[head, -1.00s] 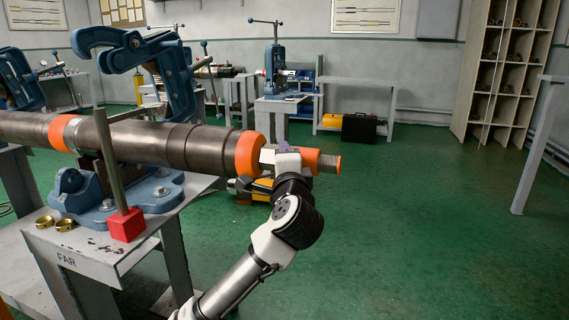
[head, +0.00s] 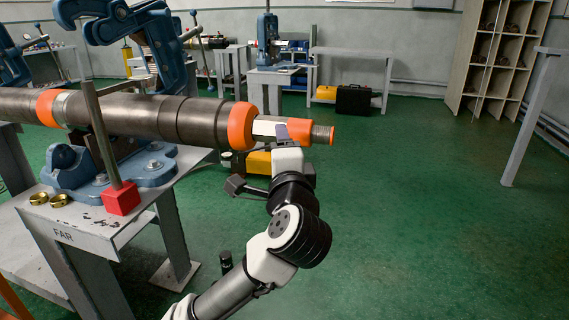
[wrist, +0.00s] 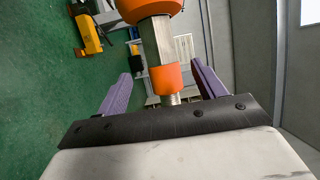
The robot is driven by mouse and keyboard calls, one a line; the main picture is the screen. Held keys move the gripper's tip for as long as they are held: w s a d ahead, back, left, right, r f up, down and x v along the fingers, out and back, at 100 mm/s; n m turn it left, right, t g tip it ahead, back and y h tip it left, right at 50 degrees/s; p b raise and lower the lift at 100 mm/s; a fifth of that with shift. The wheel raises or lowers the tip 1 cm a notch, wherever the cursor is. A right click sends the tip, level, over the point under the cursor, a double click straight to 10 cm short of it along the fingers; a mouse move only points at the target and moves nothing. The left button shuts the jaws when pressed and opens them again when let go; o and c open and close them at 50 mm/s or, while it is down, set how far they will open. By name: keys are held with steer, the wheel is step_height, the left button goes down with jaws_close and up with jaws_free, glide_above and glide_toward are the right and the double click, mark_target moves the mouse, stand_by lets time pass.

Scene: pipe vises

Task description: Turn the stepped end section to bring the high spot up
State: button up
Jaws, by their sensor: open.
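The dark stepped pipe (head: 170,117) lies level in the blue vise. Its stepped end section (head: 323,134) sticks out to the right past the bench, with a large orange collar (head: 241,126), a pale flat-sided length, a smaller orange band and a dark tip. The end section also shows in the wrist view (wrist: 157,45). My gripper (head: 285,134) is at the flat-sided length, with its palm just below the pipe. In the wrist view my gripper (wrist: 163,82) has its purple fingers spread wide, one each side of the end section, with gaps. I cannot make out a high spot.
A red block (head: 122,199) with an upright rod stands at the corner of the bench marked FAR (head: 85,236). Two brass rings (head: 50,199) lie on that bench. The green floor at right is clear.

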steer(key=shift+s+d+f+b, duration=0.1)
steer(key=shift+s+b, duration=1.1)
steer(key=shift+s+d+f+b, duration=0.1)
steer(key=shift+s+b, duration=1.05)
steer(key=shift+b, duration=0.05)
steer(key=shift+r, duration=0.1)
